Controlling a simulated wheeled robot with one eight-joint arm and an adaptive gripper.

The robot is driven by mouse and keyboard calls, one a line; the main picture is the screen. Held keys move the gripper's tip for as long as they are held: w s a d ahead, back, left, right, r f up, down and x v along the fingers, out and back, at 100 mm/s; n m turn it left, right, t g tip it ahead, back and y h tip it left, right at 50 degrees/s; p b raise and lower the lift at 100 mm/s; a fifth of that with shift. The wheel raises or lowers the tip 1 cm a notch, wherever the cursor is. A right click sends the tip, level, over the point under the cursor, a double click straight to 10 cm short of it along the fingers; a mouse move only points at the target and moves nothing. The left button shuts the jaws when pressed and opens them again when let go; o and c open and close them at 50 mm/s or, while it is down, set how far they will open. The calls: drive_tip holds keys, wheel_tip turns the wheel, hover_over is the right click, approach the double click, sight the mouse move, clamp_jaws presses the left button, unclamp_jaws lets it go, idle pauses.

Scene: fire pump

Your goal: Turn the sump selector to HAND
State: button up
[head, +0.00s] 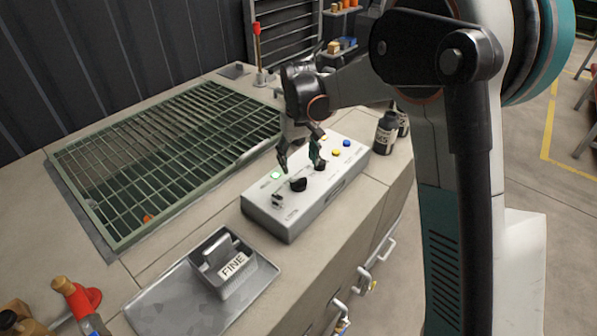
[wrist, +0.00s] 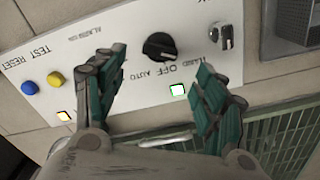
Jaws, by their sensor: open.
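The control box (head: 310,195) is a pale panel on the bench. A black selector knob (wrist: 160,46) stands beside lettering that seems to read HAND, OFF and AUTO; it also shows in the head view (head: 298,184). I cannot tell surely which word its pointer faces. My gripper (wrist: 161,62) is open, with one teal-padded finger on each side of the knob in the wrist view. No contact with the knob shows. In the head view my gripper (head: 300,160) is over the box. A second black knob (head: 320,165) is partly behind a finger.
A key switch (wrist: 227,38) sits near the selector. A green lamp (wrist: 177,90) is lit. Blue (wrist: 27,87) and yellow (wrist: 55,79) buttons are at the other end. A dark bottle (head: 386,133), a FINE block (head: 222,262) and a green grating (head: 170,150) surround the box.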

drive_tip(key=shift+r, duration=2.1)
drive_tip(key=s+d+r+m+t, duration=0.1)
drive_tip(key=s+d+r+t, duration=0.1)
drive_tip(key=s+d+r, duration=0.4)
drive_tip(key=s+d+r+t, duration=0.1)
drive_tip(key=s+d+r, duration=0.1)
drive_tip(key=s+r, duration=0.45)
drive_tip(key=s+d+f+m+t, duration=0.1)
drive_tip(key=s+d+f+t, duration=0.1)
drive_tip(key=s, duration=0.7)
drive_tip(key=s+d+f+m+t, duration=0.1)
drive_tip(key=s+d+f+t, duration=0.1)
drive_tip(key=s, duration=0.7)
drive_tip(key=shift+d, duration=0.85)
